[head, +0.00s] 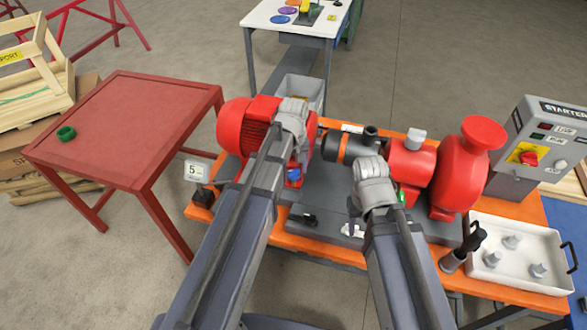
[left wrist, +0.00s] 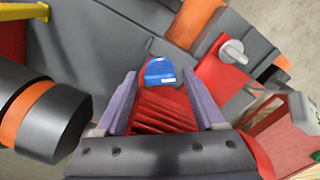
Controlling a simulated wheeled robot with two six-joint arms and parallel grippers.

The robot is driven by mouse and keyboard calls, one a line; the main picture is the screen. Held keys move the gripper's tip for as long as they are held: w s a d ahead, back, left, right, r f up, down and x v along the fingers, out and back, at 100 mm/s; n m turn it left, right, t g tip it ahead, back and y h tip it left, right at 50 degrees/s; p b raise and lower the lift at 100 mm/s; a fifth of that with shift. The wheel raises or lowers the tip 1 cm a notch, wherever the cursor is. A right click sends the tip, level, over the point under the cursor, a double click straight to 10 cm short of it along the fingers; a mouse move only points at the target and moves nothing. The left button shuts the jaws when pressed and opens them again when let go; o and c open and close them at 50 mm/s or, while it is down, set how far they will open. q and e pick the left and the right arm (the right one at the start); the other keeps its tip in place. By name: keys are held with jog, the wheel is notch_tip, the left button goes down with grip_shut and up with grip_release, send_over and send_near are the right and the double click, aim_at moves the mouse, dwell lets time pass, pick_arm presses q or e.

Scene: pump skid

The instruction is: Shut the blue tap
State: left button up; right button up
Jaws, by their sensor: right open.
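The blue tap (head: 294,174) shows as a small blue piece low on the pump skid, just right of the red motor (head: 246,130) in the head view. In the left wrist view the blue tap (left wrist: 160,72) has a rounded top and a small white label. My left gripper (left wrist: 160,80) is open, with one finger on each side of the tap in that view; I see no contact. In the head view the left hand (head: 293,115) is over the motor's right end and its fingers are hidden. My right gripper (head: 366,200) is open, left of the red pump (head: 462,165).
A grey lever (left wrist: 233,52) stands near the tap in the left wrist view. A white tray (head: 510,275) with grey fittings and a starter box (head: 545,140) are at the right.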

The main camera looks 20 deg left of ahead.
pick_arm(q)
grip_shut()
dwell(0.3)
jog(key=shift+m, duration=3.5)
jog(key=shift+o, duration=1)
grip_release()
